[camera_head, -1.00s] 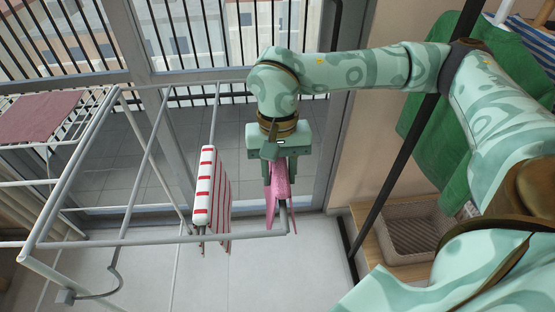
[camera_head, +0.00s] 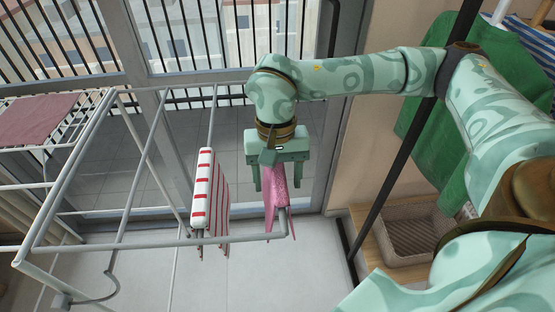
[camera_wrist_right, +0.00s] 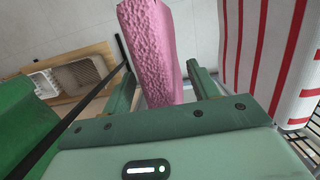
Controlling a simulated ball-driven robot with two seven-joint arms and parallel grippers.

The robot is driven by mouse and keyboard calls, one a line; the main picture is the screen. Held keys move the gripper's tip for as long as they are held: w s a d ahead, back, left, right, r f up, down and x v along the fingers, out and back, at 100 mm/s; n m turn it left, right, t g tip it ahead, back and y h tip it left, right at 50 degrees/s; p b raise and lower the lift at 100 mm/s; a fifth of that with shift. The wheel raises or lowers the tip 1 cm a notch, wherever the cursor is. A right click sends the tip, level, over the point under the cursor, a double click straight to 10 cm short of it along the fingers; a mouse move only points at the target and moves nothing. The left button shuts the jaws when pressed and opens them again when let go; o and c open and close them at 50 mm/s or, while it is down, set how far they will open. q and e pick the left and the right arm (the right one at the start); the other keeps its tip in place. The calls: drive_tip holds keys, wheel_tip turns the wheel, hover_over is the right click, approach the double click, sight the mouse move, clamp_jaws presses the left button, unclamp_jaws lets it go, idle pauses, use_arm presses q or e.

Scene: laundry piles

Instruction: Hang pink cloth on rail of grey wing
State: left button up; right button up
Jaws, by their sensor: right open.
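The pink cloth (camera_head: 276,192) is draped over a rail at the right end of the grey wing (camera_head: 130,245), near its front corner. Its lower ends hang down on both sides of the rail. The cloth covers most of that rail. My right gripper (camera_head: 277,181) is open above the cloth, with one finger on each side of its upper part. The right wrist view shows the cloth (camera_wrist_right: 150,50) between the spread fingers (camera_wrist_right: 163,86), with gaps beside it. My left gripper is out of view.
A red-and-white striped cloth (camera_head: 203,190) hangs on the neighbouring rail to the left. A dark red cloth (camera_head: 38,118) lies on the rack's far left part. A basket (camera_head: 415,235) stands on a wooden bench at right, below green fabric (camera_head: 440,140).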

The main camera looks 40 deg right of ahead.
use_arm(q)
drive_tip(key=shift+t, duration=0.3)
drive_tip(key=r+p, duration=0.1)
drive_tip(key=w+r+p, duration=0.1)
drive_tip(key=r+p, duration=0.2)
drive_tip(key=p, duration=0.1)
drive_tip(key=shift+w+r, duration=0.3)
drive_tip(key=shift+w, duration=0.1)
use_arm(e)
wheel_tip(320, 180, up, 16)
drive_tip(key=w+d, duration=0.1)
drive_tip(key=w, duration=0.1)
drive_tip(key=shift+w+d, duration=0.1)
